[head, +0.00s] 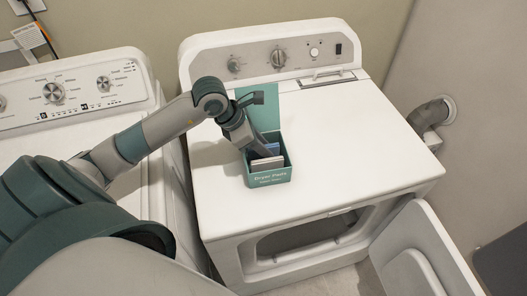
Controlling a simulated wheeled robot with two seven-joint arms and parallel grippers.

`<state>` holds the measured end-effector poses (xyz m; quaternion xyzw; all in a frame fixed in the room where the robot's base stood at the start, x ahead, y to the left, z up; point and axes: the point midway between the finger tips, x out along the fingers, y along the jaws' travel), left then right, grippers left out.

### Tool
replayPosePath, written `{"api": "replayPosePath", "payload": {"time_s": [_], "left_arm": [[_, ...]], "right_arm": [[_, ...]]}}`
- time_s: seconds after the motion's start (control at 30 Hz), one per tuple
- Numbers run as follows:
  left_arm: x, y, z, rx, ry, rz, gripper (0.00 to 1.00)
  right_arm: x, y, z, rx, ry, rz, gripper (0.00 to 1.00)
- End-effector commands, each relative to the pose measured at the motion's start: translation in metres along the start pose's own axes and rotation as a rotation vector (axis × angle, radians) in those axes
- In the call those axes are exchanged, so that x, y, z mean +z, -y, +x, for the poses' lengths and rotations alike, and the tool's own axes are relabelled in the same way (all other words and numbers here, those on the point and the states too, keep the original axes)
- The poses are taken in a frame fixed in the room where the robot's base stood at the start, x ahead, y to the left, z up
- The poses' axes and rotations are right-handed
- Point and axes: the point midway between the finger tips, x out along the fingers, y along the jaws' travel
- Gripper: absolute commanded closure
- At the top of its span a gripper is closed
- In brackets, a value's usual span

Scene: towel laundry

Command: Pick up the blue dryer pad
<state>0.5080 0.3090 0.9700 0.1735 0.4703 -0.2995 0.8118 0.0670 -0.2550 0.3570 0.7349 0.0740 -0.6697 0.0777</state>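A teal box labelled "Dryer Pads" (270,180) stands on the dryer top with its lid (266,112) raised at the back. Inside it, a blue dryer pad (275,147) shows at the back right, partly hidden by my gripper. A paler pad or stack of pads (266,163) shows nearer the front. My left gripper (263,151) points down into the box opening, close beside the blue pad. Its fingertips are small and partly hidden, so I cannot tell whether they are open or touch a pad. My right gripper is not in view.
The white dryer (345,140) has a broad clear top to the right of the box. Its front door (425,255) hangs open at the lower right. A white washer (75,110) stands at the left. A vent pipe (428,113) meets the right wall.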

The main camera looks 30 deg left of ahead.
Motion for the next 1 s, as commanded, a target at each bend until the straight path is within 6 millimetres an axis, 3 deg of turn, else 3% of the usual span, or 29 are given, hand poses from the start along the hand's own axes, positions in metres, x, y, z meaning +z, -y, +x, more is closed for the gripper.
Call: {"api": "replayPosePath", "payload": {"time_s": [0.13, 0.23, 0.27, 0.73, 1.0], "left_arm": [[0.0, 0.0, 0.0, 0.0, 0.0, 0.0, 0.76], [0.0, 0.0, 0.0, 0.0, 0.0, 0.0, 0.98], [0.0, 0.0, 0.0, 0.0, 0.0, 0.0, 1.0], [0.003, -0.001, -0.005, 0.002, 0.001, 0.001, 1.0], [0.018, -0.001, -0.03, 0.004, 0.003, 0.003, 1.0]], "right_arm": [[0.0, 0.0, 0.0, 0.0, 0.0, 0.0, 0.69], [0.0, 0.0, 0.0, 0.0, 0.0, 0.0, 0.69], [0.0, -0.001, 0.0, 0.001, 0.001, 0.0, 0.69], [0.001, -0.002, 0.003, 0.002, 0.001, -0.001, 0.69], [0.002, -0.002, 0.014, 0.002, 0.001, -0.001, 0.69]]}}
